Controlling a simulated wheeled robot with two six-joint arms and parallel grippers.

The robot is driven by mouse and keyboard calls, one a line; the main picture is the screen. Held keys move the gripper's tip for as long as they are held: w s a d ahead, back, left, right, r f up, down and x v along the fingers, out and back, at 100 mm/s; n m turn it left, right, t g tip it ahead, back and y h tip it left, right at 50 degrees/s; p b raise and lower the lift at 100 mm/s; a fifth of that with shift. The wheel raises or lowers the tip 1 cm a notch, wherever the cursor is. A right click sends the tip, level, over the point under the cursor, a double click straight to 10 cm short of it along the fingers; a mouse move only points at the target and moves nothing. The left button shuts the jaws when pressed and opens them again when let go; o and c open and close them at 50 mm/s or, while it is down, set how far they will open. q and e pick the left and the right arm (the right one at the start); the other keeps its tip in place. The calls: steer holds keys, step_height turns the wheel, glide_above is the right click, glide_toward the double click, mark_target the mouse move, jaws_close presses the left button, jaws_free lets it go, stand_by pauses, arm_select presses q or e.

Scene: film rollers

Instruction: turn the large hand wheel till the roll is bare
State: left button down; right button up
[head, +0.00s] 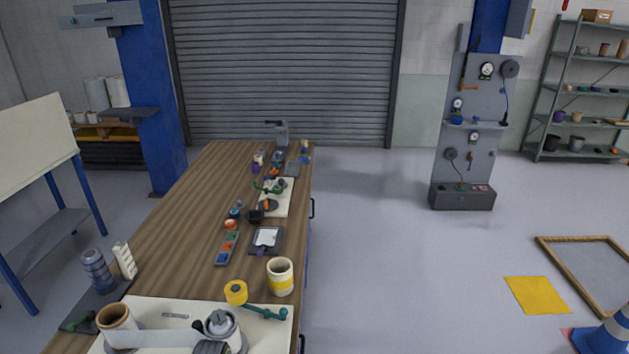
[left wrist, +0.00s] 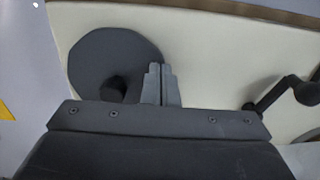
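In the left wrist view a large dark grey disc, which looks like the large hand wheel (left wrist: 98,58), stands on a cream board (left wrist: 215,55). A black knob (left wrist: 113,88) sticks out of it near its lower edge. My left gripper's fingers (left wrist: 161,84) are together, just right of the knob in the picture, with nothing seen between them. I cannot tell whether they touch the wheel. In the head view a brown roll (head: 114,314) stands on a cream base, with a pale film (head: 165,339) running to a grey roller (head: 219,323). My right gripper shows in neither view.
A smaller dark crank (left wrist: 265,104) sits to the right in the left wrist view. In the head view a yellow roll (head: 236,291) and a yellow-banded cup (head: 280,275) stand behind the rollers. The workbench (head: 190,205) holds several small items further back.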

arm_select(q)
steer(key=shift+s, duration=0.6)
steer(key=shift+a, duration=0.1)
steer(key=shift+s+a, duration=0.1)
steer(key=shift+s, duration=1)
steer(key=shift+r, duration=0.1)
steer(key=c, duration=2.2)
jaws_free()
steer(key=c, duration=1.7)
jaws_free()
steer(key=shift+w, duration=0.1)
steer(key=o, duration=1.3)
